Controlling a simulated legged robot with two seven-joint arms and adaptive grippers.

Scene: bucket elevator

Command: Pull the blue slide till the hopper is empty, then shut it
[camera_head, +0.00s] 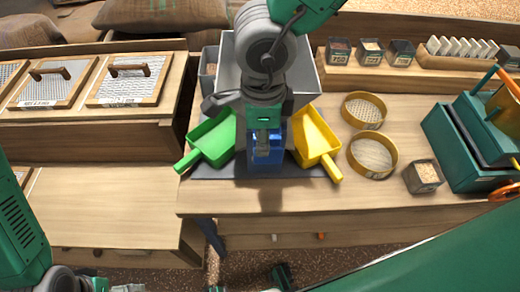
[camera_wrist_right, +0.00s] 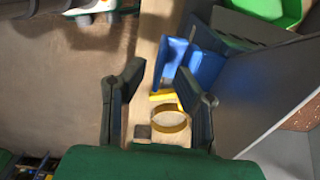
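The grey hopper (camera_head: 306,78) stands at the back of the bench, largely hidden by my right arm; I cannot see what is inside. The blue slide (camera_head: 267,153) shows low at its front, between a green scoop (camera_head: 214,140) and a yellow scoop (camera_head: 314,138). My right gripper (camera_head: 266,138) is in front of the slide. In the right wrist view its fingers (camera_wrist_right: 160,75) stand apart, with the blue slide (camera_wrist_right: 178,62) around and beyond the fingertips; contact is unclear.
Two round sieves (camera_head: 372,156) and a small grain box (camera_head: 423,176) lie to the right. A green toolbox (camera_head: 463,150) is at the far right. Small sample boxes (camera_head: 371,52) line the back. Framed screens (camera_head: 130,80) are at left. The front left bench top is clear.

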